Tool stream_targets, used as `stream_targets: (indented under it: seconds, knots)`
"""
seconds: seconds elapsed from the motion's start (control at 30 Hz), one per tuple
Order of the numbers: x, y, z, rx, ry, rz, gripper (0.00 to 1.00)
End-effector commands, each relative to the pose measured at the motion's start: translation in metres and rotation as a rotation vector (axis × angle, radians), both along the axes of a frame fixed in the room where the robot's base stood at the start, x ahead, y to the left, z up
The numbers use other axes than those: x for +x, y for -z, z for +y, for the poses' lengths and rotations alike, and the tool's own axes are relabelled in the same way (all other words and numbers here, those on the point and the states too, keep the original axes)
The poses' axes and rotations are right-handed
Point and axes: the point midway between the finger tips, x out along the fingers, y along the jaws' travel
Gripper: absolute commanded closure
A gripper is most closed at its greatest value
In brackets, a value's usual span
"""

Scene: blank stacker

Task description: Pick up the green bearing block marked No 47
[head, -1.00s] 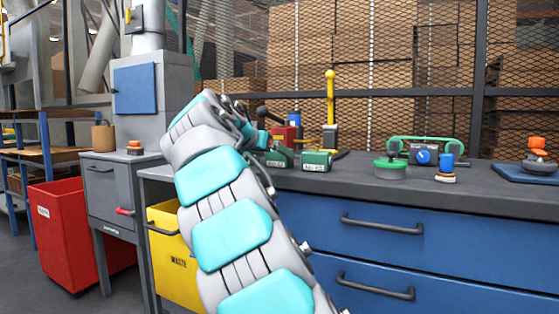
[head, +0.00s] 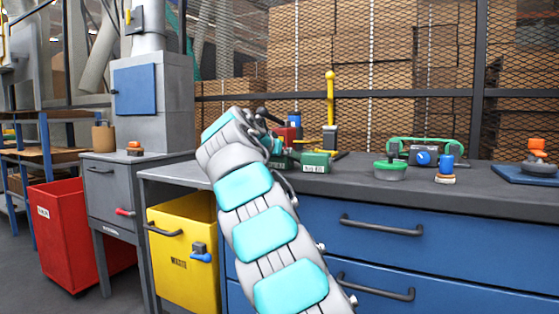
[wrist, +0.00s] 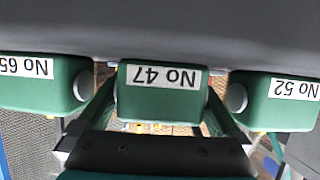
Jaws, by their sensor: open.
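The green bearing block marked No 47 (wrist: 162,98) is in the middle of the wrist view, its label upside down. My gripper (wrist: 158,86) is open, with one finger on each side of this block; I cannot tell whether they touch it. A green block marked No 65 (wrist: 35,88) is at the left and one marked No 52 (wrist: 280,103) at the right, each beside a finger. In the head view my forearm and wrist partly hide the row. One green block (wrist: 62,103) there shows clearly to the right of my wrist, its label too small to read.
A mesh fence (head: 400,110) stands behind. A yellow waste bin (head: 180,265) is below left. The gaps between neighbouring blocks are narrow.

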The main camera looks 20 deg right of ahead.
Motion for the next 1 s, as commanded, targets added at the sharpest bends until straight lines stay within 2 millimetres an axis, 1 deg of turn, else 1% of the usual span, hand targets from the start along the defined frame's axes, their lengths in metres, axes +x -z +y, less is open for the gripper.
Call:
stream_targets:
  seconds: [0.07, 0.93, 1.0]
  knots:
    - [0.0001, 0.0001, 0.0002, 0.000, 0.000, 0.000, 0.01]
    - [0.0002, 0.0005, 0.0004, 0.001, -0.001, 0.000, 0.99]
    - [0.0002, 0.0006, 0.0004, 0.001, -0.001, 0.000, 1.00]
